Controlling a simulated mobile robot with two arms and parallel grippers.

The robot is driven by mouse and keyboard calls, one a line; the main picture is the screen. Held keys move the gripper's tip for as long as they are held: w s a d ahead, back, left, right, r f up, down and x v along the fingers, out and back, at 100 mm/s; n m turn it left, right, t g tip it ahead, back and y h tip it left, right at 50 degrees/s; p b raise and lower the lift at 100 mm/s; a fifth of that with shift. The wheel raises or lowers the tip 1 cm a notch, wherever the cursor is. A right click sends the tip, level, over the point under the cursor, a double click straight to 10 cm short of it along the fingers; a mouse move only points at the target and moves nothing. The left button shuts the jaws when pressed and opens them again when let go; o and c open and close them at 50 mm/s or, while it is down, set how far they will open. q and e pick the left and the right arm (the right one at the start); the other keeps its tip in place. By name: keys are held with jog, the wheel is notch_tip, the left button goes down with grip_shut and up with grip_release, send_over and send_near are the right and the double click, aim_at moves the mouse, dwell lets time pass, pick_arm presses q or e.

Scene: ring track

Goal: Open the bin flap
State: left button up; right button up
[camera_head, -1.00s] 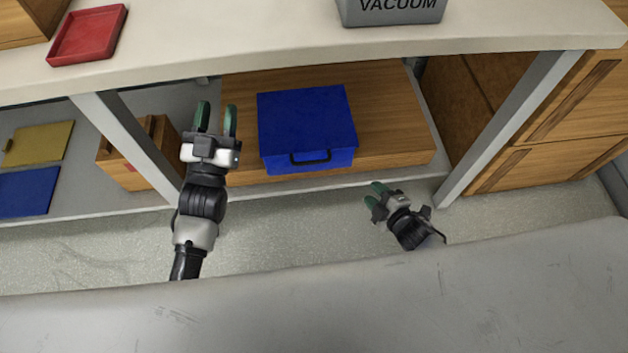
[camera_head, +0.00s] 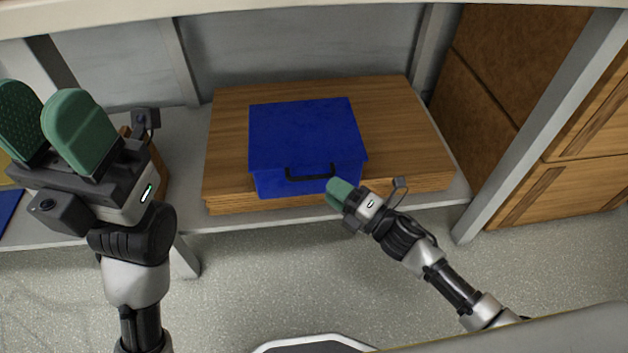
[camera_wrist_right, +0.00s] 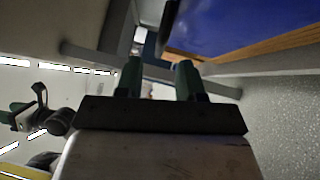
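The blue bin (camera_head: 300,137) sits on a wooden board on the low shelf, with its lid closed and a dark handle (camera_head: 311,173) on its front. In the right wrist view part of the bin's blue surface (camera_wrist_right: 235,22) shows at the top right. My right gripper (camera_head: 338,190) is at the bin's lower front right corner, just below and right of the handle; contact cannot be told. In the right wrist view its two green fingers (camera_wrist_right: 157,80) stand apart with nothing between them. My left gripper (camera_head: 48,128) is raised at the left, its green fingers apart and empty.
The wooden board (camera_head: 410,130) lies on the grey shelf. A grey table leg (camera_head: 545,125) stands to the right, with wooden cabinets (camera_head: 590,150) beyond it. The worktop edge (camera_head: 330,12) runs above the shelf. Speckled floor is clear in front.

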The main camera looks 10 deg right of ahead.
aim_at(314, 176)
jog(key=b+x, duration=0.1)
jog(key=x, duration=0.5)
jog(key=shift+c, duration=0.5)
grip_shut()
